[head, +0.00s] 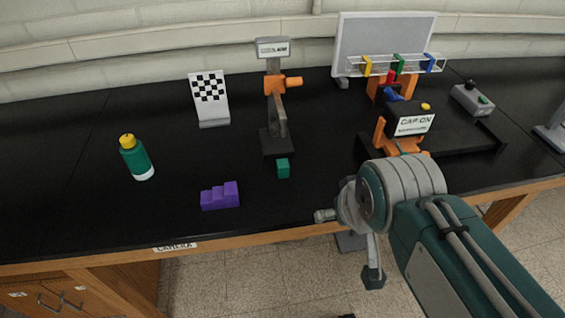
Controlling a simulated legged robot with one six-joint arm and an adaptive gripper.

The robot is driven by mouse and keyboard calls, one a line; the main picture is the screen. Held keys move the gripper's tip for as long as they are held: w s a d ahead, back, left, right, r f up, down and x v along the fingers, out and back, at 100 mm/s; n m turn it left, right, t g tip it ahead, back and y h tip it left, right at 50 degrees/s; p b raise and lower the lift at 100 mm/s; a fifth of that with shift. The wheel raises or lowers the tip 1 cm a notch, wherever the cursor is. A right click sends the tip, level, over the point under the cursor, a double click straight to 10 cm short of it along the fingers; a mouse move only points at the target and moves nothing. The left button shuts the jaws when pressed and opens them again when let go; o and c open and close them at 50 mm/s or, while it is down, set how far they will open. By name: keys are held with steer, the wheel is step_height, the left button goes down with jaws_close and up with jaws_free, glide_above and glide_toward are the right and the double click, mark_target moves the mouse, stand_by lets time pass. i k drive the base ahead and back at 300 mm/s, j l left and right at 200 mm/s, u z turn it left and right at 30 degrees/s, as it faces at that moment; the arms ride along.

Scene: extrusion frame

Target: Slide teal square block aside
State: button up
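The teal square block (283,168) is a small cube on the black bench top, near the middle of the head view. It sits just in front of the dark base of a stand and is clear of my arm. My arm comes in from the lower right. Its grey end, with what seems to be my gripper (350,235), is right of and nearer than the block, over the bench's front edge. The fingers are not clear enough to tell open from shut. I see nothing held.
The stand (278,125) with an orange clamp rises behind the block. A purple stepped block (220,196) lies front left, a green bottle (137,158) farther left, and a checkerboard card (209,97) behind. An orange fixture (404,127) stands right. Bare bench lies between block and purple piece.

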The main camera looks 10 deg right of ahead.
mark_target(282, 166)
steer(key=i+j, duration=0.1)
steer(key=j, duration=0.3)
steer(key=i+j, duration=0.15)
steer(key=j, duration=0.25)
steer(key=i+j+z, duration=0.1)
steer(key=j, duration=0.3)
steer(key=i+j, duration=0.1)
steer(key=j, duration=0.3)
